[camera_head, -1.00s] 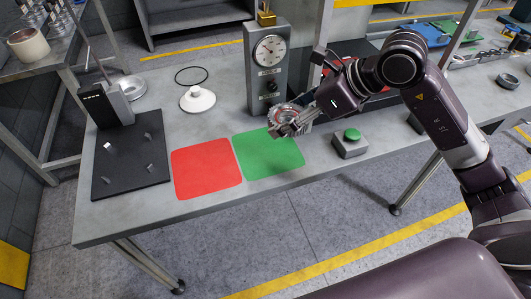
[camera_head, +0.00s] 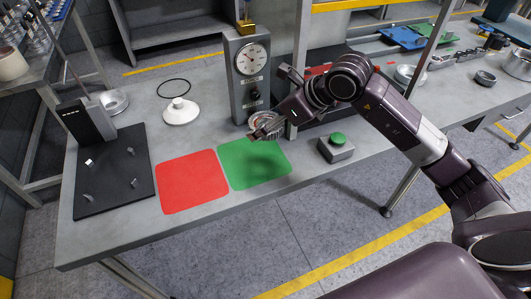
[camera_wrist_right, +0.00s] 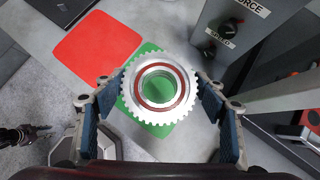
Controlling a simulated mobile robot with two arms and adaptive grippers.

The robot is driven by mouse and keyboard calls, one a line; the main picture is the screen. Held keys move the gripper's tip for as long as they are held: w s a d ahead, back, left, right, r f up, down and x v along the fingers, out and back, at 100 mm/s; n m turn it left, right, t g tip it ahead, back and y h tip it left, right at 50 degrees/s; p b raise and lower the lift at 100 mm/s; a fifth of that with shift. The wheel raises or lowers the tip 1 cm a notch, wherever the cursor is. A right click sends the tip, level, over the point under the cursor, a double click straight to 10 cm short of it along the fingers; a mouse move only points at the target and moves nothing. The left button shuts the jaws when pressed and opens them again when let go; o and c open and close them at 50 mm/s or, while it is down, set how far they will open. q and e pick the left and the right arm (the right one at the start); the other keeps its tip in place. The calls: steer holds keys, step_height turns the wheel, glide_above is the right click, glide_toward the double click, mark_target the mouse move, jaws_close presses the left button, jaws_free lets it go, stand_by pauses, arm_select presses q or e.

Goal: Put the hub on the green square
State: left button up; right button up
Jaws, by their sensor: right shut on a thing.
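The hub (camera_wrist_right: 138,101), a silver toothed ring with a reddish-brown inner band, is held in my right gripper (camera_wrist_right: 160,96). The blue-padded fingers close on it from both sides. In the head view the hub (camera_head: 266,119) and right gripper (camera_head: 262,130) are at the back edge of the green square (camera_head: 250,172). In the wrist view the green square (camera_wrist_right: 150,120) shows through the hub's hole and around it; a shadow lies on the square. The hub looks raised above the table. A dark jaw-like part at the wrist view's left edge looks like my left gripper (camera_wrist_right: 25,134); its opening is unclear.
The red square (camera_head: 192,181) lies left of the green one. A gauge column (camera_head: 249,75) stands close behind the hub. A green button box (camera_head: 336,147) is to the right. A white cone-shaped part (camera_head: 181,112) and a black pegged plate (camera_head: 107,177) are farther left.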

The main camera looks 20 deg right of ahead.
step_height(320, 180, down, 11)
steer(key=shift+r+p, duration=0.1)
steer(key=shift+p, duration=0.75)
steer(key=shift+f, duration=0.6)
steer(key=shift+f, duration=0.2)
steer(key=o, duration=1.8)
steer(key=shift+s, duration=0.1)
